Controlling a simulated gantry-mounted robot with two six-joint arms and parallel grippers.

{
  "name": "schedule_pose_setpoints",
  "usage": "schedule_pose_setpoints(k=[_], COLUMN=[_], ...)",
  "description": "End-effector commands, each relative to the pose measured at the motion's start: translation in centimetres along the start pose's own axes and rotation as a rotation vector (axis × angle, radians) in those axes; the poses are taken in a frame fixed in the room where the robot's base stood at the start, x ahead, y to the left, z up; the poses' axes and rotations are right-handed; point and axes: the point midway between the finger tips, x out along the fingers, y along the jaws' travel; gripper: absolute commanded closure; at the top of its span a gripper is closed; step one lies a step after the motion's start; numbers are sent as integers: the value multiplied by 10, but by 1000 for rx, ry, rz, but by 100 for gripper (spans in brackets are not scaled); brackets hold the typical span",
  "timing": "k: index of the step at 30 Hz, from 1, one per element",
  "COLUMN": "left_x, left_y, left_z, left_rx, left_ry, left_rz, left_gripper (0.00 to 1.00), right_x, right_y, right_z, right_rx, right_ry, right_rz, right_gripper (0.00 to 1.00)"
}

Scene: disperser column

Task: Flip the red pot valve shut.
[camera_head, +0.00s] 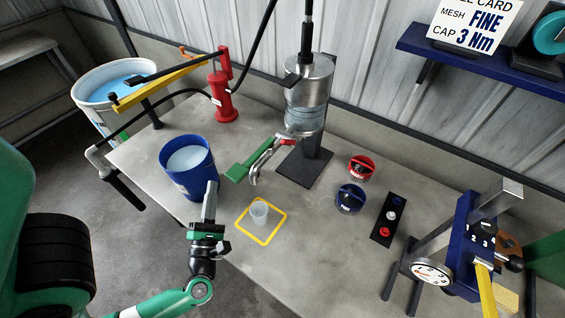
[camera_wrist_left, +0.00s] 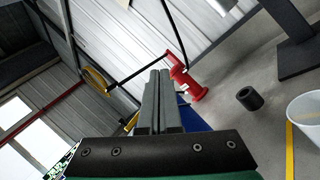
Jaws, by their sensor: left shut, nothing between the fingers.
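The clear-walled pot (camera_head: 305,112) with a metal top is mounted on a dark stand behind the middle of the table. A small red part (camera_head: 284,141), apparently the valve handle, shows at its lower front, above a curved silver piece (camera_head: 262,160). I cannot tell the valve's position. My left gripper (camera_head: 211,190) is shut and empty, pointing up in front of the blue bucket's right side, apart from the red part. Its closed fingers (camera_wrist_left: 160,95) fill the middle of the left wrist view, where the red part cannot be made out. My right gripper is not in view.
The blue bucket (camera_head: 178,178) stands left of the pot. A clear cup (camera_head: 259,209) stands inside a yellow square (camera_head: 243,228). A green piece (camera_head: 238,171) lies beside the silver one.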

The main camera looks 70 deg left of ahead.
Motion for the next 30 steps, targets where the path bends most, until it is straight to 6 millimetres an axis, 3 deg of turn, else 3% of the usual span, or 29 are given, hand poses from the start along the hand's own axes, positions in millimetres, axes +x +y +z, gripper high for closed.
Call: schedule_pose_setpoints(k=[3, 7, 11, 15, 18, 21, 30], left_x=[-2, -10, -21, -25, -28, -32, -34], left_y=[-28, -62, -101, -138, -149, -154, -153], left_z=[-18, -4, 35, 89, 119, 135, 137], left_rx=[300, 495, 524, 428, 354, 306, 303], left_ry=[77, 164, 207, 172, 158, 149, 142], left_rz=[209, 380, 471, 470, 459, 449, 443], left_gripper=[100, 100, 100, 100, 100, 100, 100], right_x=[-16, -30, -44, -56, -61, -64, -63], right_y=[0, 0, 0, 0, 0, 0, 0], right_z=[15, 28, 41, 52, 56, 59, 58], right_rx=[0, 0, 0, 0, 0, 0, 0], right_ry=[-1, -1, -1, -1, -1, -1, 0], right_rz=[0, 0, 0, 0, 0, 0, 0], right_gripper=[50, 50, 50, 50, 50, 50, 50])
